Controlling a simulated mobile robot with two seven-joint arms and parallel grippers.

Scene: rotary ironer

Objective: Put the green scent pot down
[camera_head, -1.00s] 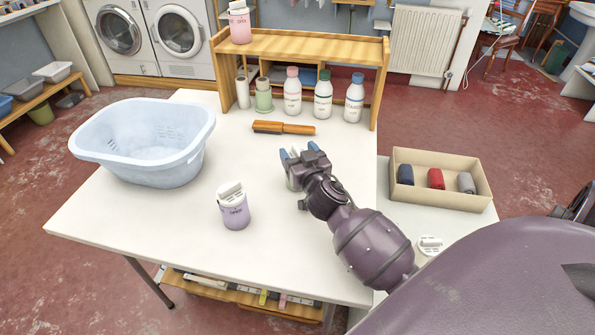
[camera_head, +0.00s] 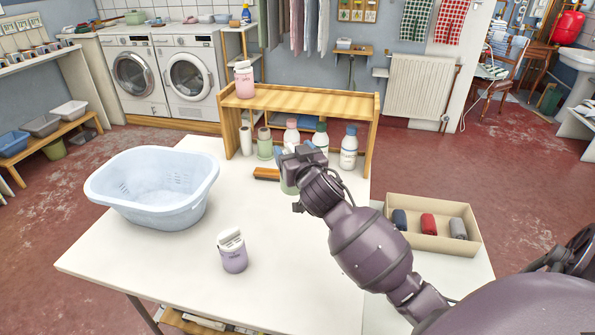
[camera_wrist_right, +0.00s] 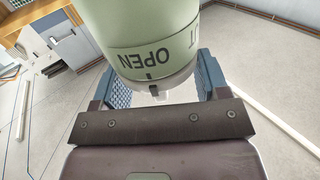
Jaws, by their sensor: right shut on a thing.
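My right gripper (camera_head: 288,164) is shut on the green scent pot (camera_head: 287,186), holding it over the table behind the lilac pot. The gripper hides most of the pot in the head view. In the right wrist view the pale green pot (camera_wrist_right: 143,35) sits between the two blue fingers, with the word OPEN upside down on it. Whether it touches the table cannot be told. My left gripper is not in view.
A white table (camera_head: 150,262) holds a blue basin (camera_head: 152,195), a lilac pot (camera_head: 233,255), and a partly hidden brush (camera_head: 265,174). A box (camera_head: 445,241) stands right.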

